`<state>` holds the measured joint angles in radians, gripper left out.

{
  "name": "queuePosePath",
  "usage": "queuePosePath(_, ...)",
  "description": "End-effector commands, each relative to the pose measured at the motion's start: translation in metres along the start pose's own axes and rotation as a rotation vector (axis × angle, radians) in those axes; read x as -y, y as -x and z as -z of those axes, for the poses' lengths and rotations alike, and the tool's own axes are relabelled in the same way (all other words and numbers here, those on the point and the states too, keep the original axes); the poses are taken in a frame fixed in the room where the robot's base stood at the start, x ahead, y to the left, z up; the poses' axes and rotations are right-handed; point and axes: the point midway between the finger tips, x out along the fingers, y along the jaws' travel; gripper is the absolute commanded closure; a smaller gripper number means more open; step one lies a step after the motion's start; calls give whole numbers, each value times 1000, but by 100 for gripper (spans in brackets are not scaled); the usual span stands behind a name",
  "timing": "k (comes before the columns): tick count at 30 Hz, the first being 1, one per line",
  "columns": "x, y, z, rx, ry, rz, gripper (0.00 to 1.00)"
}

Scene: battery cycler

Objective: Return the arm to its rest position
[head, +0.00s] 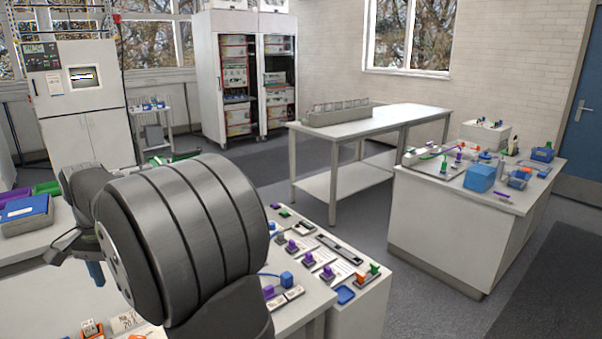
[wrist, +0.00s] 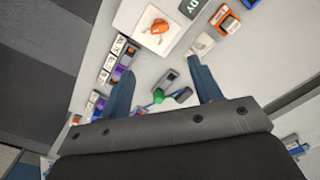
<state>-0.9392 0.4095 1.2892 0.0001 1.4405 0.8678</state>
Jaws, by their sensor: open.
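In the wrist view my gripper (wrist: 163,90) has its two blue fingers spread well apart. No object sits between the fingertips. It hangs above a light bench top (wrist: 150,60) with small parts below it. In the head view my dark grey arm fills the lower left and hides part of the bench. Only a blue finger tip shows there, below the arm at the left, so most of the gripper is hidden.
Below the fingers lie a green-ended part (wrist: 158,97), an orange piece (wrist: 159,27) on a white plate and a row of small blocks. A bench (head: 345,290) with several connectors stands right of my arm. A blue tray (head: 25,212) is at left.

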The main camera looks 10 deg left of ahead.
Motion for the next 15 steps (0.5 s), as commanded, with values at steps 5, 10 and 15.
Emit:
queuePosePath(5,-1,-27,-1,3,0,-4,42)
queuePosePath(10,-1,-61,-1,3,0,-4,42)
queuePosePath(15,-1,-96,-1,5,1,-5,42)
